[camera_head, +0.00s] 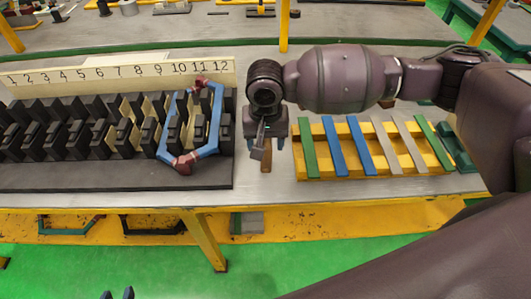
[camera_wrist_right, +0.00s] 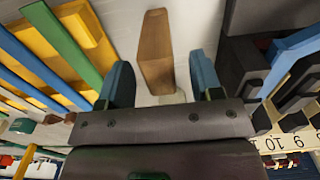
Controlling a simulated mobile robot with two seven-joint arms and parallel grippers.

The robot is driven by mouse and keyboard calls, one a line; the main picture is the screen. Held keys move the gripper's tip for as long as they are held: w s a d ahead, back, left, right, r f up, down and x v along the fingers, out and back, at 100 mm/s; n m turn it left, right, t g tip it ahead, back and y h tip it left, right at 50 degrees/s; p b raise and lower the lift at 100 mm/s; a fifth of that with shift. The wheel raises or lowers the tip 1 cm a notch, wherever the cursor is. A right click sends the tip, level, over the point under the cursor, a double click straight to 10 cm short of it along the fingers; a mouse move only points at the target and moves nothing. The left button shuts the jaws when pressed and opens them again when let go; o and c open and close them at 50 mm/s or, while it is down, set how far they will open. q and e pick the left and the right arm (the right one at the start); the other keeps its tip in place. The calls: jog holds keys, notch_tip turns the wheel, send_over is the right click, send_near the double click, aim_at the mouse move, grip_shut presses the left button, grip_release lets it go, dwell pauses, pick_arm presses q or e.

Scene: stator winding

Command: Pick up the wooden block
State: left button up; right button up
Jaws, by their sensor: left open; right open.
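The wooden block (camera_head: 266,158) is a narrow brown piece on the grey table, between the black stator and the yellow rack. My right gripper (camera_head: 265,142) is over it and hides part of it. In the right wrist view the block (camera_wrist_right: 155,48) lies lengthwise in line with the gap between the open blue fingers (camera_wrist_right: 160,62). It reaches past the fingertips, with bare space on both sides. I cannot tell how far the fingers are above the table.
The black slotted stator (camera_head: 120,177) with a numbered strip (camera_head: 130,70) stands left, a blue coil (camera_head: 217,118) in its slots. The yellow rack (camera_head: 380,163) with coloured strips is close on the right. A narrow bare table strip lies between them.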

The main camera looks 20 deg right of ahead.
notch_tip(320, 180, down, 3)
jog(key=shift+f, duration=0.1)
jog(key=shift+c, duration=0.9)
grip_shut()
jog(key=shift+r, duration=0.25)
